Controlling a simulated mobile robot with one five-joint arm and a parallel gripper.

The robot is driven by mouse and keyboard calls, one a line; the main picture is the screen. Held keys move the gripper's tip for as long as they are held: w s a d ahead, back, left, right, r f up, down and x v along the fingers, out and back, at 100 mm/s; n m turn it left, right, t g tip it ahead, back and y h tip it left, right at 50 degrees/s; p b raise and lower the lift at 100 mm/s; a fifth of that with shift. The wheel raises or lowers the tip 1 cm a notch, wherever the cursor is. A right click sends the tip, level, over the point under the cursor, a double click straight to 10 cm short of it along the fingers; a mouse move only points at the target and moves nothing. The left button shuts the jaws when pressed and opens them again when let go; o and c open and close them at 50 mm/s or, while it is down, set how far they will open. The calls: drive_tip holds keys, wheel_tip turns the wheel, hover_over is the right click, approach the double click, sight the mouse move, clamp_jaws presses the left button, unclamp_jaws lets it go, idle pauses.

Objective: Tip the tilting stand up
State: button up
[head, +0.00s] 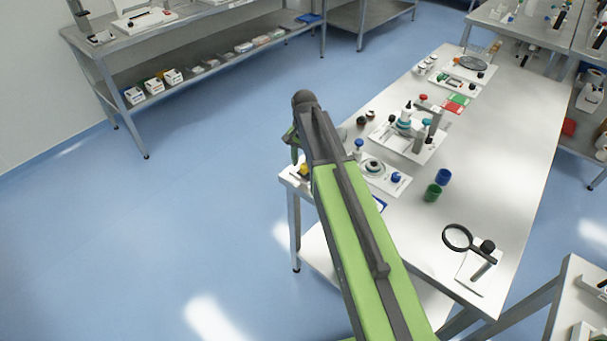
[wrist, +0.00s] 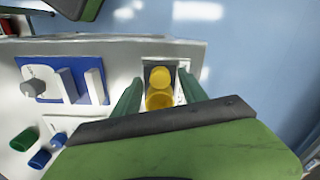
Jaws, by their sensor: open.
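My gripper (wrist: 160,74) is open, with its two dark green fingers spread on either side of a yellow round-ended piece (wrist: 159,99). This piece is on a white plate with a dark patch (wrist: 181,66) at the table's edge. I cannot tell whether the fingers touch it, or for certain whether it is the tilting stand. In the head view, my gripper (head: 294,142) is mostly hidden behind my arm, and a bit of yellow (head: 304,170) shows beside the arm at the table's near left corner.
A blue base with pale uprights (wrist: 68,84) is left of my gripper. A green cup (head: 433,193) and a blue cup (head: 443,177) stand on the table (head: 500,150). A magnifier (head: 458,237) stands nearer the front. Open blue floor (head: 180,220) lies left.

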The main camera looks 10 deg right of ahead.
drive_tip(key=shift+f, duration=0.25)
drive_tip(key=shift+c, duration=0.4)
clamp_jaws()
idle(0.9)
